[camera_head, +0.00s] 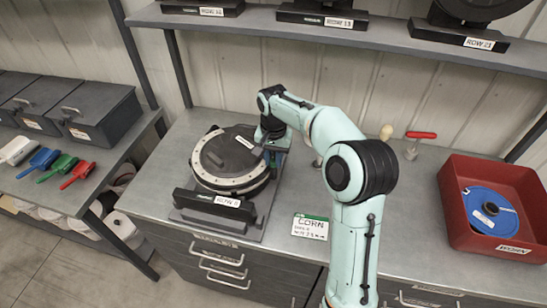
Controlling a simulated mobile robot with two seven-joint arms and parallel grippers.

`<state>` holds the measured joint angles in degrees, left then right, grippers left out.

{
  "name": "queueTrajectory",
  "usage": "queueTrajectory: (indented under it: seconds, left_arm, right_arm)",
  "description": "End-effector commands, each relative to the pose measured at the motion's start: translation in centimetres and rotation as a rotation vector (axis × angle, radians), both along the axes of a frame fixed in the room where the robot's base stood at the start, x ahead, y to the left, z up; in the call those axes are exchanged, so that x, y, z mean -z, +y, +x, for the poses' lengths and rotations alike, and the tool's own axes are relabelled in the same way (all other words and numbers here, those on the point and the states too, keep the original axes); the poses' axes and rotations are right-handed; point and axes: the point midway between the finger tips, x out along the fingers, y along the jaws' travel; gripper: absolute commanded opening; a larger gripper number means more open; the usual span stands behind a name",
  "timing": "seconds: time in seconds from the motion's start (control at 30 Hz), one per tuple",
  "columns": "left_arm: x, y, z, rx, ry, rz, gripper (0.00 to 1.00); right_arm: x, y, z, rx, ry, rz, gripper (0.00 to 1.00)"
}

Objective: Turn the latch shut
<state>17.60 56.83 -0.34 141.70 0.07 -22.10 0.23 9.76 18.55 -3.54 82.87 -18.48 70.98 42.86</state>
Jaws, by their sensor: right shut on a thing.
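The seed meter (230,176) stands on the grey workbench, a round dark housing with a pale ring, on a dark stand labelled "ROW". Its lid is on top and looks closed. My right gripper (270,146) is at the meter's far right edge, pointing down. It is shut on a small part there, which appears to be the latch. The gripper and wrist hide most of that part, so its angle cannot be told. My left gripper is not in view.
A red bin (452,205) with a blue seed disc (490,211) stands at the right. A red-handled tool (421,135) and a pale knob (386,132) are at the back. A "CORN" card (310,227) lies in front. A shelf (350,36) overhangs behind.

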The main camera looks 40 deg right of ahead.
Motion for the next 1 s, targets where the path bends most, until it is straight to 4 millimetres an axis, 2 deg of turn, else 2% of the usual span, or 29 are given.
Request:
queueTrajectory:
  seconds: [1.0]
  left_arm:
    - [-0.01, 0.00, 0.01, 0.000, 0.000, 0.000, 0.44]
  right_arm:
    - [-0.09, -0.09, 0.01, -0.938, -0.003, -0.001, 0.00]
